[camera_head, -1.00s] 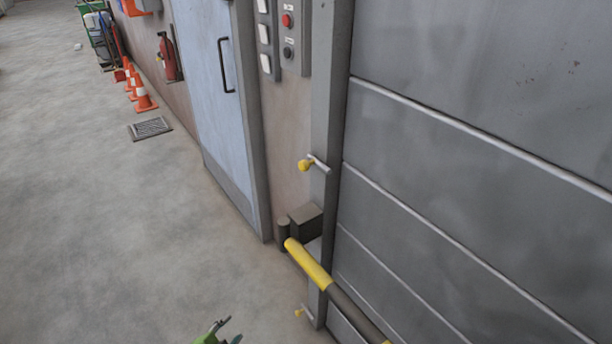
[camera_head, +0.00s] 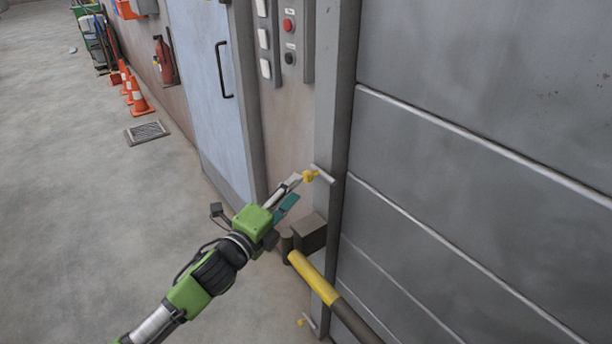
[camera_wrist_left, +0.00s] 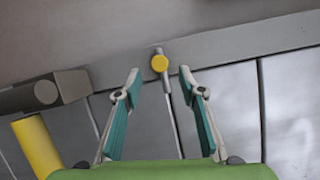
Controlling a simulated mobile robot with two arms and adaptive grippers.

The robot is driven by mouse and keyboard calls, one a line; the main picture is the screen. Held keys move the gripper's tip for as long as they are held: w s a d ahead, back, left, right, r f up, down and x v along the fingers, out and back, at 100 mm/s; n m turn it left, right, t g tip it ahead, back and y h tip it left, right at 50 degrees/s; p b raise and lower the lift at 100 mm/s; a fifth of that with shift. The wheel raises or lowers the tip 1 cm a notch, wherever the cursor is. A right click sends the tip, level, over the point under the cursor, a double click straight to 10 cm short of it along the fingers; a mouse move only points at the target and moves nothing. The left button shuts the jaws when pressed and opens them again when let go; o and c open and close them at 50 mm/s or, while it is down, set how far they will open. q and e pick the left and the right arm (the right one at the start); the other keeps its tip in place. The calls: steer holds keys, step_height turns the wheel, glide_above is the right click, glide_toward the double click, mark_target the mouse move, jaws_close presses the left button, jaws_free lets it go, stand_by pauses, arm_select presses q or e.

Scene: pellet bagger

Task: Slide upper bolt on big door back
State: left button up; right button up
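The upper bolt (camera_head: 322,174) is a grey rod with a yellow knob (camera_head: 311,176), on the frame at the left edge of the big grey door (camera_head: 470,130). The left wrist view shows the fingers (camera_wrist_left: 160,80) apart with nothing between the pads. Contact with the knob cannot be told. My right gripper is out of view.
A yellow and black bar (camera_head: 315,278) with a dark block (camera_head: 309,233) sits just below the upper bolt. A lower bolt (camera_head: 304,322) is near the floor. A button panel (camera_head: 290,40) is above, beside a pale blue door (camera_head: 210,90).

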mark_target(305, 178)
arm_select(q)
steer(key=x, duration=0.7)
steer(key=shift+s, duration=0.1)
jaws_close()
steer(key=shift+a, duration=0.1)
